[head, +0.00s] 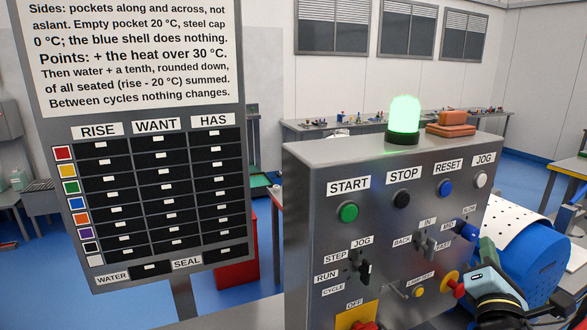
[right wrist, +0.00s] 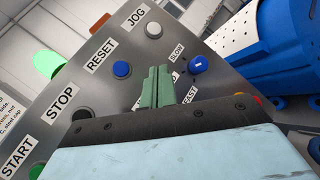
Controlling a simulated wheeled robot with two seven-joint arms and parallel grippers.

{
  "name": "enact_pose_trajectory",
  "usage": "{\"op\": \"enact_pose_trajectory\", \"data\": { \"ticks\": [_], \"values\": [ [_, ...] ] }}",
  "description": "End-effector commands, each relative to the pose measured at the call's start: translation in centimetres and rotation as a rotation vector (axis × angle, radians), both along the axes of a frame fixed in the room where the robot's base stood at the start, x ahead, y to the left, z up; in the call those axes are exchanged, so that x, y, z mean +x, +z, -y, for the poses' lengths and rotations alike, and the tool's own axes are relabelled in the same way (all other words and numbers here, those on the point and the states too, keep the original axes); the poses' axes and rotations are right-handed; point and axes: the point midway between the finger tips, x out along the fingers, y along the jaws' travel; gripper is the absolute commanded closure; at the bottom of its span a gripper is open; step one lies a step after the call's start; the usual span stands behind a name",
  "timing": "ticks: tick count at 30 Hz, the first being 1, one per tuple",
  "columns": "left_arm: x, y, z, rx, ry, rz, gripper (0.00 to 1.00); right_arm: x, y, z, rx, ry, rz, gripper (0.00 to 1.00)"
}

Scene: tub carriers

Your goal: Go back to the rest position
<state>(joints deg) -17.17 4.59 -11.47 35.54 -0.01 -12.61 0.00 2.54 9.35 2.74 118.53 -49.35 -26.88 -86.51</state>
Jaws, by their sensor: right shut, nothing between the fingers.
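My right gripper (head: 488,246) is at the lower right of the head view, in front of the right side of the grey control cabinet (head: 318,200). Its green fingers are shut together and empty. In the right wrist view the closed fingers (right wrist: 156,88) point at the panel, near the blue speed knob (right wrist: 198,64) marked SLOW and FAST. Whether they touch the panel I cannot tell. The knob (head: 466,230) also shows in the head view, just left of the fingers. My left gripper is not in view.
The cabinet has START (head: 348,211), STOP (head: 401,199), RESET (head: 445,188) and JOG (head: 480,180) buttons, and a lit green beacon (head: 404,117) on top. A blue drum (head: 535,272) is close on the right. A sign board (head: 150,190) stands at left.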

Motion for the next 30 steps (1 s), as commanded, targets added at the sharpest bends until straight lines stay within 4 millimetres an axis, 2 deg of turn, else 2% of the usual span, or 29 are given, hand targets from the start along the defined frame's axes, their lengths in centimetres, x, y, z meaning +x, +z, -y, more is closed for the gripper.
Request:
{"op": "enact_pose_trajectory", "data": {
  "ticks": [1,5,6,9,12,15,18,25,30],
  "values": [
    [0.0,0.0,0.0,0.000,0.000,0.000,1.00,-1.3,-2.9,-0.2,0.191,0.016,-0.034,1.00],
    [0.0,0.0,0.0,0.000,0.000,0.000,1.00,-5.2,-10.0,-1.2,0.725,-0.004,-0.116,1.00],
    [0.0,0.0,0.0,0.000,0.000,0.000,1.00,-6.6,-12.2,-1.8,0.884,-0.030,-0.144,1.00],
    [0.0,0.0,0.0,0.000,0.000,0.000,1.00,-10.8,-17.2,-3.9,1.254,-0.135,-0.212,1.00],
    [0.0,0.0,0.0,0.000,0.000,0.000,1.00,-14.9,-20.7,-6.1,1.543,-0.273,-0.270,1.00],
    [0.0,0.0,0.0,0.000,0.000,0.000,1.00,-18.7,-23.1,-8.1,1.750,-0.419,-0.315,1.00],
    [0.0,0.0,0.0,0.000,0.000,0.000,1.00,-22.1,-24.6,-9.9,1.903,-0.567,-0.352,1.00],
    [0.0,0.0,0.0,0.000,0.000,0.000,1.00,-29.7,-26.4,-13.7,2.133,-0.931,-0.419,1.00],
    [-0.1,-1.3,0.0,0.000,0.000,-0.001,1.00,-28.2,-31.9,-13.7,2.117,-0.934,-0.421,1.00]
  ]
}}
